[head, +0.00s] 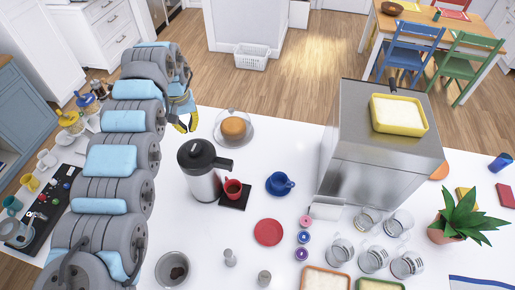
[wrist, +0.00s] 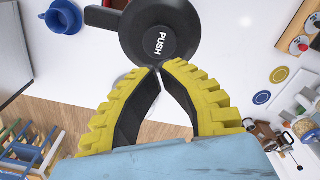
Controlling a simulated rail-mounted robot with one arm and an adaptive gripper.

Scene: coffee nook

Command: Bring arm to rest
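My arm (head: 115,160) is raised along the left of the head view, over the white counter. My gripper (head: 187,124) hangs at its end, behind and to the left of the steel coffee flask (head: 204,185). In the wrist view the two yellow-ridged fingers of my gripper (wrist: 158,69) come together at the tips, with nothing seen between them. The flask's black lid (wrist: 160,35), marked PUSH, lies beyond the fingertips. The gripper looks apart from it.
A red mug (head: 233,188), a blue cup (head: 280,184) and a domed cake (head: 234,128) stand near the flask. A large steel machine (head: 375,165) with a yellow tray (head: 399,115) stands to the right. Several glass mugs (head: 372,260) are in front.

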